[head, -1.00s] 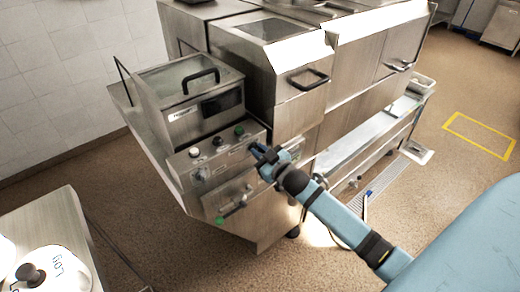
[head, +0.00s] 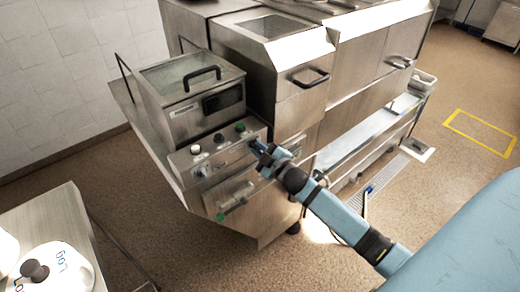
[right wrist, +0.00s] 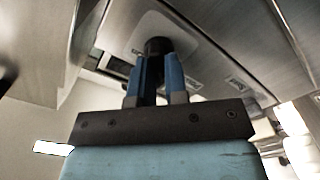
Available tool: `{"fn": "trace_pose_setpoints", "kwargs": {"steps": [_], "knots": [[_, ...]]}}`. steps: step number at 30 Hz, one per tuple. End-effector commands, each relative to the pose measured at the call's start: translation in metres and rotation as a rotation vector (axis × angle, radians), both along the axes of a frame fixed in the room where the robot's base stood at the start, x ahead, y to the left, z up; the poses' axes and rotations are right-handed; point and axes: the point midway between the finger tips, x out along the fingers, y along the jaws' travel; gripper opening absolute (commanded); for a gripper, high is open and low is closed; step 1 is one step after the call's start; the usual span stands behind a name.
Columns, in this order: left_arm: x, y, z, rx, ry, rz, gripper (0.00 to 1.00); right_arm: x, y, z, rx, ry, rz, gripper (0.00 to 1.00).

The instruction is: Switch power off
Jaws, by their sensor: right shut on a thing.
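A steel machine has a sloped control panel (head: 228,151) on its front left side. The panel carries a white button (head: 195,149), a black button (head: 218,138), a green button (head: 240,127) and a rotary switch (head: 202,172) at its left end. My right gripper (head: 259,149) is at the panel's right end. In the right wrist view, its blue fingers (right wrist: 159,75) are shut on a dark round knob (right wrist: 158,45) on a pale plate. The gripper hides this knob in the head view. My left gripper is not in view.
A lidded steel box (head: 193,90) with a black handle stands above the panel. A green-tipped valve handle (head: 236,202) sits below it. A steel table (head: 50,215) with white containers is at the lower left. The floor (head: 210,265) between is clear.

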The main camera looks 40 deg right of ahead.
Motion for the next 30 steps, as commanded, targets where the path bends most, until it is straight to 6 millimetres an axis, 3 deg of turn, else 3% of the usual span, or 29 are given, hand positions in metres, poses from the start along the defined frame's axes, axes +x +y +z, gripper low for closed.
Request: {"fn": "trace_pose_setpoints", "kwargs": {"steps": [9, 10, 13, 23, 30], "knots": [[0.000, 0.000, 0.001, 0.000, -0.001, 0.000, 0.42, 0.001, 0.000, 0.002, -0.004, -0.004, 0.001, 0.00], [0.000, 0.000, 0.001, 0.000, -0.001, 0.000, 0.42, 0.001, 0.000, 0.002, -0.004, -0.004, 0.001, 0.18], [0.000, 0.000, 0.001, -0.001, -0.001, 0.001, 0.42, 0.001, 0.000, 0.002, -0.004, -0.003, 0.000, 0.39], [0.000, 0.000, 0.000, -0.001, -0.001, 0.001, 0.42, -0.003, 0.000, 0.000, -0.002, 0.000, 0.000, 0.39], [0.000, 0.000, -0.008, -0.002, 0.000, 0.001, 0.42, -0.041, -0.003, -0.003, -0.001, 0.002, 0.001, 0.39]]}}
